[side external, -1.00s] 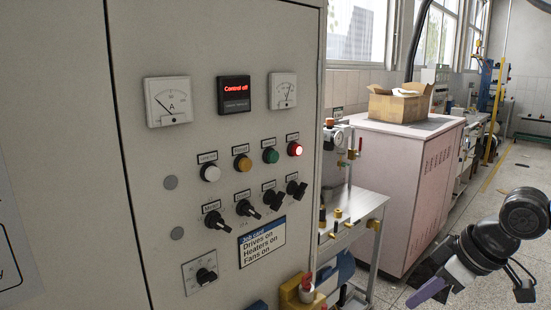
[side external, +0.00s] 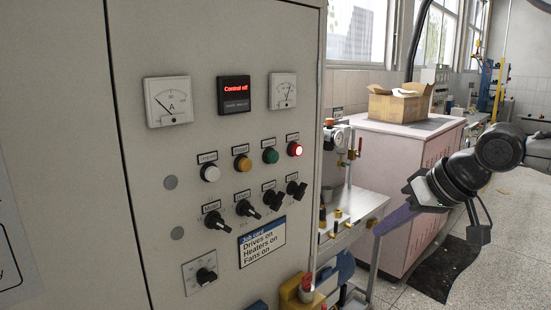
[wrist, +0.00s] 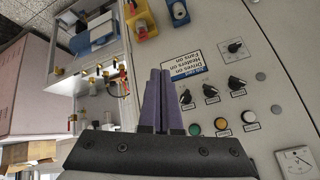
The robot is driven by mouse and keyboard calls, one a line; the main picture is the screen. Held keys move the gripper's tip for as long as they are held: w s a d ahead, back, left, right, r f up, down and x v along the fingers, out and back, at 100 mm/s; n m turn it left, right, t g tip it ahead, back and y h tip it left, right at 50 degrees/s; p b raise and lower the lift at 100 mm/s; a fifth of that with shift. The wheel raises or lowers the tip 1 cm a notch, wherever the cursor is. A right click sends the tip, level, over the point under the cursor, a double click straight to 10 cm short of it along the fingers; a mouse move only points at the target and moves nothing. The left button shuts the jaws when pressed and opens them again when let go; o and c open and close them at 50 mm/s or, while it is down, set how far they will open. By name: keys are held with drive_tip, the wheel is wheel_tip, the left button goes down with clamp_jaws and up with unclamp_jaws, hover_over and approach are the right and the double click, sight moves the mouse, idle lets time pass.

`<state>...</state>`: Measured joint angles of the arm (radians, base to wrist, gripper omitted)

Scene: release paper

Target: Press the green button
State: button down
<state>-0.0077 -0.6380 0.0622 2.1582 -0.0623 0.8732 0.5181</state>
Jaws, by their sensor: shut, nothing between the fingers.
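The green button (side external: 270,156) is on the upright grey cabinet front, in a row with a white button (side external: 210,173), an amber button (side external: 243,164) and a lit red button (side external: 295,149). In the wrist view the green button (wrist: 194,129) shows right of the fingers, near the gripper body's edge. My gripper (side external: 378,233) has purple fingers, shut together and empty, right of the cabinet and lower than the button, apart from the panel. In the wrist view the fingers (wrist: 160,72) point up the picture. The red button is hidden there.
Below the buttons are several black rotary knobs (side external: 247,208) and a job card (side external: 262,243) reading "Drives on, Heaters on, Fans on". A display (side external: 234,94) reads "Control off". A metal bench (side external: 352,208) with fittings stands right of the cabinet, before a pink cabinet (side external: 400,165).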

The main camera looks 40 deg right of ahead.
sight(273, 157)
drive_tip(key=w+r+m, duration=0.1)
drive_tip(key=w+r, duration=0.2)
drive_tip(key=w, duration=0.4)
drive_tip(key=w+r+m+t, duration=0.1)
drive_tip(key=w+r+m, duration=0.1)
drive_tip(key=w+r, duration=0.2)
drive_tip(key=w, duration=0.3)
drive_tip(key=shift+w+a+r, duration=0.15)
drive_tip(key=shift+w, duration=0.15)
drive_tip(key=shift+w, duration=0.15)
drive_tip(key=w, duration=0.8)
drive_tip(key=shift+w, duration=0.25)
drive_tip(key=shift+w, duration=0.15)
idle(1.0)
drive_tip(key=shift+w, duration=0.25)
